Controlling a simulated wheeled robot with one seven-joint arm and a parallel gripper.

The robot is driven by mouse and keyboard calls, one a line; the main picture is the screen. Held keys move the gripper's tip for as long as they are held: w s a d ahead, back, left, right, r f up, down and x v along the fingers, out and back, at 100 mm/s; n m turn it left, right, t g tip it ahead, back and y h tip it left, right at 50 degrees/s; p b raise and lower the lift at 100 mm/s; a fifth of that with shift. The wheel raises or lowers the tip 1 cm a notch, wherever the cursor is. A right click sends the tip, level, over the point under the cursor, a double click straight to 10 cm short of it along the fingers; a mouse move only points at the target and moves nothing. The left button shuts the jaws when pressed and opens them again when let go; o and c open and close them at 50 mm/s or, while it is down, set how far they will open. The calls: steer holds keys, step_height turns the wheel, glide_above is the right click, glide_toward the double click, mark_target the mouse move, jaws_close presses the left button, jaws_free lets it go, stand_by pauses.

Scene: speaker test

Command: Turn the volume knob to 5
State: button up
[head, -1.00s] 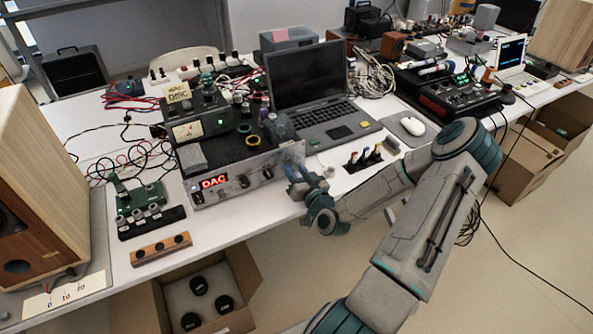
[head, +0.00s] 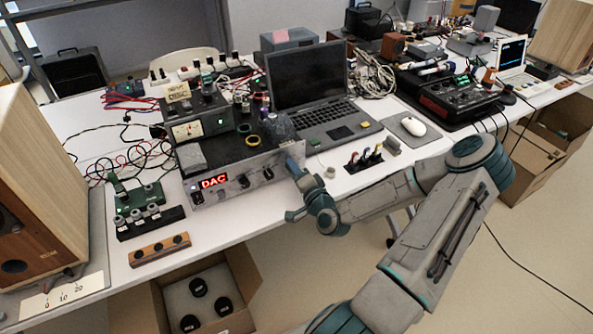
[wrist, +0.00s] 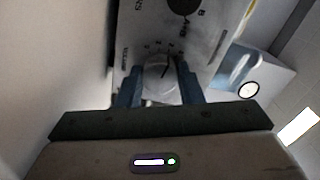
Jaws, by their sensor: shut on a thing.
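The volume knob (wrist: 160,84) is a round silver knob with a dark pointer line, on a pale front panel in the wrist view. The line points up and slightly right among small marks that are too blurred to read. My gripper (wrist: 160,88) has one blue finger on each side of the knob and is shut on it. In the head view my gripper (head: 294,166) is at the right end of the silver unit (head: 216,195) with a red "DAC" display. There the volume knob is hidden behind my gripper.
A dark round knob (wrist: 185,4) is on the same panel beyond the volume knob. A laptop (head: 325,118) and a white mouse (head: 413,126) stand on the table behind my arm. Small colored plugs (head: 365,156) stand right of the unit. An open box (head: 210,294) is below the table edge.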

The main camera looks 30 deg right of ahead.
steer(key=m, duration=0.3)
steer(key=shift+d+r+m, duration=0.1)
steer(key=shift+m, duration=0.3)
steer(key=m, duration=0.4)
steer(key=shift+m, duration=0.3)
steer(key=m, duration=0.3)
steer(key=shift+m+b, duration=0.4)
steer(key=shift+m, duration=1.7)
steer(key=o, duration=1)
steer(key=shift+c, duration=0.2)
steer(key=shift+s, duration=0.1)
